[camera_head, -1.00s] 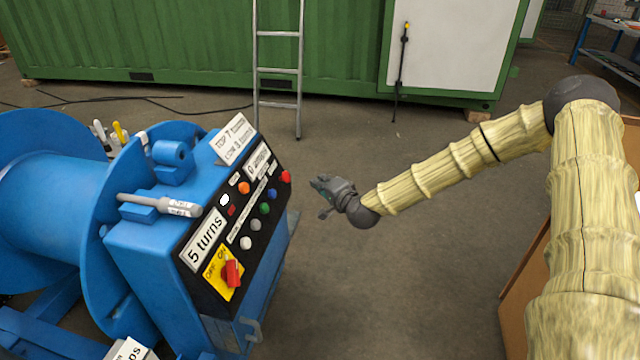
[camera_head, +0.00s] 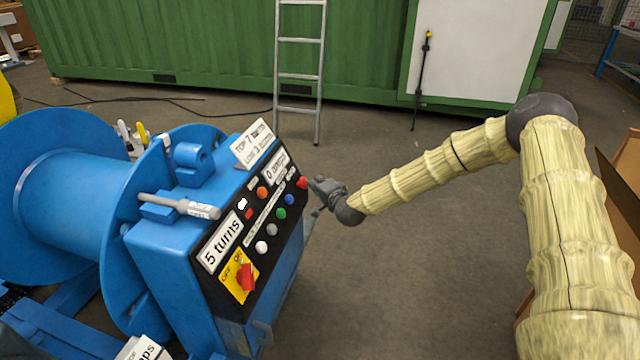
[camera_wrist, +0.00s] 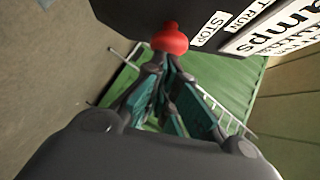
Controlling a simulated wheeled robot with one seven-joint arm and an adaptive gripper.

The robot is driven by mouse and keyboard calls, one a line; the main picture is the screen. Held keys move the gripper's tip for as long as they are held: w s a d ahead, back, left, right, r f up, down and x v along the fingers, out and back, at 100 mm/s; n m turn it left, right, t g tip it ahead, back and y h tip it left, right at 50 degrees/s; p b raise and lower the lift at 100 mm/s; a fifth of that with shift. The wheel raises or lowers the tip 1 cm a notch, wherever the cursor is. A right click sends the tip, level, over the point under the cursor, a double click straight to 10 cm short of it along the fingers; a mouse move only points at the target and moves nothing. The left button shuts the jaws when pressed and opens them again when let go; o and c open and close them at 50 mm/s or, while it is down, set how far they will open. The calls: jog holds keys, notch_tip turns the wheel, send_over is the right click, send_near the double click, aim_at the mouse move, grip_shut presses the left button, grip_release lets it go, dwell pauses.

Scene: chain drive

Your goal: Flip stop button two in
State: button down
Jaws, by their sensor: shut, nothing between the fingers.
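A red mushroom button (camera_head: 302,183) sits at the far right end of the black control panel (camera_head: 212,278) on the blue machine. In the wrist view the red button (camera_wrist: 171,38) is at top centre, next to a label reading STOP (camera_wrist: 208,28). My gripper (camera_head: 317,184) is just right of this button in the head view. In the wrist view my gripper (camera_wrist: 165,68) is shut and empty, its fingertips just below the button's edge. I cannot tell whether they touch it.
The panel also has a red rotary switch (camera_head: 247,276) on a yellow plate, and orange (camera_head: 262,193), blue (camera_head: 289,199) and green (camera_head: 281,213) buttons. A ladder (camera_head: 299,70) leans on the green container (camera_head: 200,50) behind. The floor right of the machine is clear.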

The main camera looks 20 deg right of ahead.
jog(key=shift+w+a+f+b, duration=0.25)
jog(key=shift+w+a+b, duration=0.2)
jog(key=shift+a+b, duration=0.3)
jog(key=shift+a, duration=0.2)
jog(key=shift+d, duration=0.1)
jog(key=s+d+r, duration=0.3)
jog(key=s+d, duration=0.2)
jog(key=s, duration=0.7)
jog(key=shift+r, duration=0.15)
